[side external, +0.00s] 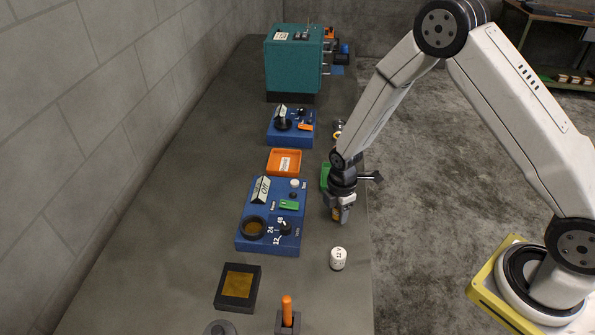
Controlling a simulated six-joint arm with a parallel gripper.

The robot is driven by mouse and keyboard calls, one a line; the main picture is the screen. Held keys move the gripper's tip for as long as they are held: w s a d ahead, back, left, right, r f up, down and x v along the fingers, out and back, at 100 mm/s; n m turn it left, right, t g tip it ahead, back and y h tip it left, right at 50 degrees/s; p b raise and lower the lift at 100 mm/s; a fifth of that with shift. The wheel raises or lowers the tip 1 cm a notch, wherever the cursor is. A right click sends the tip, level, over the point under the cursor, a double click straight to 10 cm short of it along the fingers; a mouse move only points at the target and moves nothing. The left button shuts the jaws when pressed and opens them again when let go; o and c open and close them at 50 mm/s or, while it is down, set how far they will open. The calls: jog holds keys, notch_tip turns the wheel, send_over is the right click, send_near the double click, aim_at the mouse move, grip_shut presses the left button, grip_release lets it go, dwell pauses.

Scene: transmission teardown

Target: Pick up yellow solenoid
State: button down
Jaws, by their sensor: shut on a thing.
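My gripper (341,215) points down over the right part of the grey bench. It is shut on a small yellow piece, the yellow solenoid (336,214), which shows only partly between the fingers. I cannot tell whether its lower end touches the bench. The gripper is just right of a blue test box (245,243) with a dial, a round socket and a green label. It is apart from that box.
A white cylinder (338,259) marked 12 V stands in front of the gripper. A green tray (325,176) is partly hidden behind my wrist. An orange tray (284,162), a smaller blue box (277,137) and a teal housing (292,66) stand farther back. The bench's left side is clear.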

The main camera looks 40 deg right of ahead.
jog(key=shift+r, duration=0.1)
dwell(0.3)
jog(key=shift+r, duration=0.7)
jog(key=s+r, duration=1.1)
jog(key=s, duration=0.3)
jog(key=shift+d+r, duration=0.2)
jog(key=shift+d, duration=0.05)
dwell(0.7)
